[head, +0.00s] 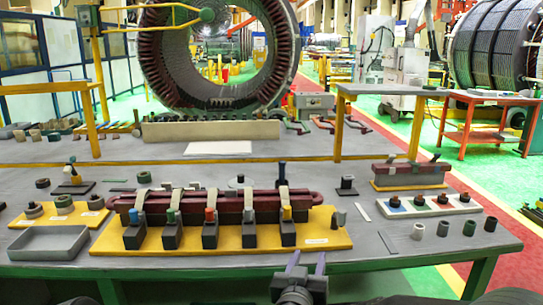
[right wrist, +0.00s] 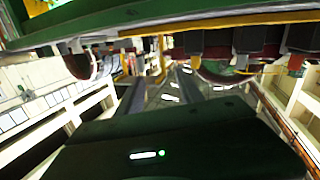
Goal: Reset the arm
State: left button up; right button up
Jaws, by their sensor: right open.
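My right gripper (head: 306,262) shows at the bottom middle of the head view, in front of the workbench's near edge. Its two fingers point up and stand apart with nothing between them. In the right wrist view the dark gripper body fills the lower part, and the fingers (right wrist: 158,90) extend away from it, empty. My left gripper is not in the head view. Ahead of the right gripper, a yellow base plate (head: 335,238) carries a long dark red bar (head: 190,204) with several clamps and dark blocks with coloured tops.
The grey workbench (head: 400,262) has a green front edge. An empty grey tray (head: 48,243) lies at left. A white strip with coloured parts (head: 460,205) and several small cylinders (head: 443,229) stand at right. A large stator ring (head: 166,60) stands behind.

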jog(key=s+a+f+n+g+y, duration=0.2)
jog(key=a+f+y, duration=0.4)
jog(key=a+f, duration=0.15)
jog(key=s+a+f+g+y+p, duration=0.1)
jog(key=s+f+g, duration=0.25)
jog(key=f, duration=0.35)
jog(key=s+f+g+y+p, duration=0.15)
jog(key=s+f, duration=0.25)
jog(key=f, duration=0.4)
jog(key=s+d+f+g+p, duration=0.1)
jog(key=s+d+f+g, duration=0.1)
jog(key=s+f, duration=0.3)
jog(key=s+d+f+m+g+p, duration=0.1)
jog(key=s+f+g, duration=0.3)
jog(key=s, duration=0.7)
jog(key=s+d+f+m+g+p, duration=0.1)
jog(key=s+d+f+g+p, duration=0.1)
jog(key=s, duration=0.6)
notch_tip(320, 180, down, 4)
jog(key=shift+s+d+r+g, duration=0.15)
jog(key=shift+d+g, duration=0.45)
jog(key=shift+d, duration=0.5)
